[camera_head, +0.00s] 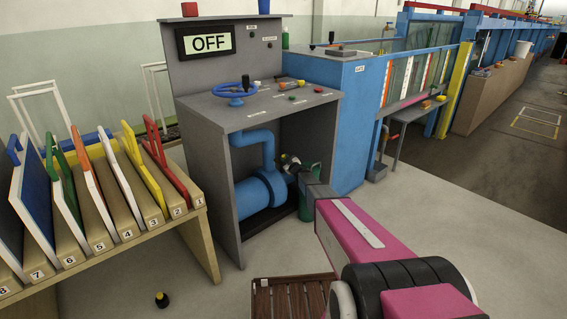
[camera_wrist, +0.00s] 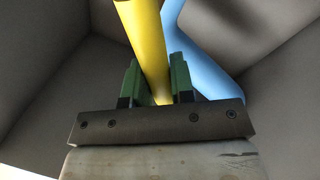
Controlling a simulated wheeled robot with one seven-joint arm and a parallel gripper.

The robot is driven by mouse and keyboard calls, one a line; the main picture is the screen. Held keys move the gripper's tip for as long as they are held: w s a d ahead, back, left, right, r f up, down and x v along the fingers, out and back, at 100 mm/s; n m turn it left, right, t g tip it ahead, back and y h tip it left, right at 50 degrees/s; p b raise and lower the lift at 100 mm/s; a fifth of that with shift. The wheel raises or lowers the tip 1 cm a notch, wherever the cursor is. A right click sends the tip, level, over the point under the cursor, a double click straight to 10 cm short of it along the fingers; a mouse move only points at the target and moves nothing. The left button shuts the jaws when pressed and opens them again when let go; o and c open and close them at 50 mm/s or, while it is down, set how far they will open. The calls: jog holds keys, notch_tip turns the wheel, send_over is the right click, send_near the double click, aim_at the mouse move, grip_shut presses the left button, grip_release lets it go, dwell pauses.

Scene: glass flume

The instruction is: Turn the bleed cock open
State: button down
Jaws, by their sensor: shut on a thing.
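The bleed cock's yellow lever (camera_wrist: 146,40) rises between the green fingers of my gripper (camera_wrist: 153,78) in the wrist view. The fingers are shut on it, one on each side. A light blue pipe (camera_wrist: 205,62) runs just behind and to its right. In the head view my gripper (camera_head: 291,163) reaches into the open front of the grey cabinet (camera_head: 216,185), by the right end of the thick blue pipe (camera_head: 255,193). The lever is small there and mostly hidden by my gripper, so its angle is hard to tell.
The cabinet's walls enclose my gripper closely. A blue handwheel (camera_head: 235,90) and an OFF display (camera_head: 207,42) are above. A rack of numbered boards (camera_head: 128,231) stands left; a slatted wooden crate (camera_head: 290,296) lies in front.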

jog(key=m, duration=0.2)
jog(key=d, duration=0.1)
jog(key=shift+w+r+m+h, duration=0.25)
jog(key=shift+w+m+h, duration=0.05)
jog(key=shift+w+m, duration=0.1)
jog(key=shift+w+d+m+g, duration=0.2)
jog(key=shift+d+m, duration=0.1)
jog(key=shift+m, duration=0.4)
jog(key=shift+w+d+m+g, duration=0.1)
jog(key=shift+d+m+g, duration=0.15)
jog(key=shift+m, duration=0.45)
jog(key=c, duration=1)
grip_release()
jog(key=shift+r, duration=0.1)
jog(key=v, duration=1)
jog(key=shift+s+d, duration=0.15)
jog(key=shift+s, duration=0.25)
